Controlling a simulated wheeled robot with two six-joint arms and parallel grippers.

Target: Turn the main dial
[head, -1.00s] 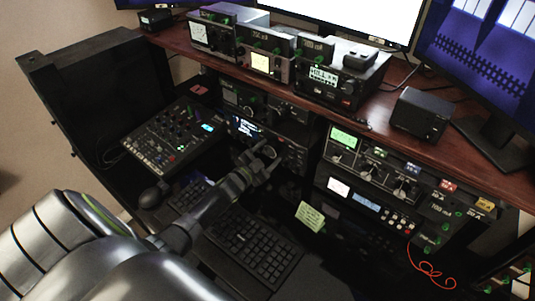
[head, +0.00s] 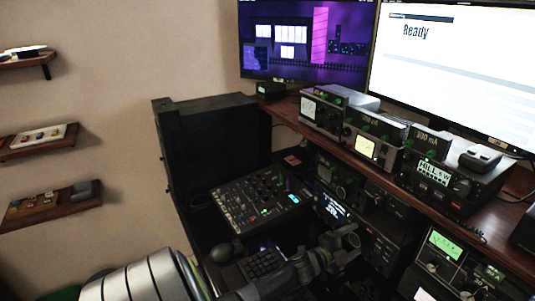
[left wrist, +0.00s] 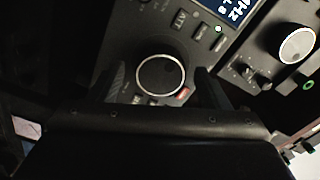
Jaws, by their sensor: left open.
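The main dial (left wrist: 160,75) is a large dark round knob with a pale rim on a black radio panel in the left wrist view. My left gripper (left wrist: 160,88) is open, with one finger on each side of the dial. I cannot tell whether the fingers touch it. In the head view my left gripper (head: 350,238) is in front of the radio with the lit blue-white display (head: 333,206), and the dial is hard to make out there. My right gripper is not in view.
Small buttons and the lit display (left wrist: 228,10) surround the dial. Another pale-faced knob (left wrist: 297,45) is to its right. A mixer (head: 262,197) and a keyboard (head: 262,263) are left of my gripper. Meters and radios stand on the wooden shelf (head: 380,160) above.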

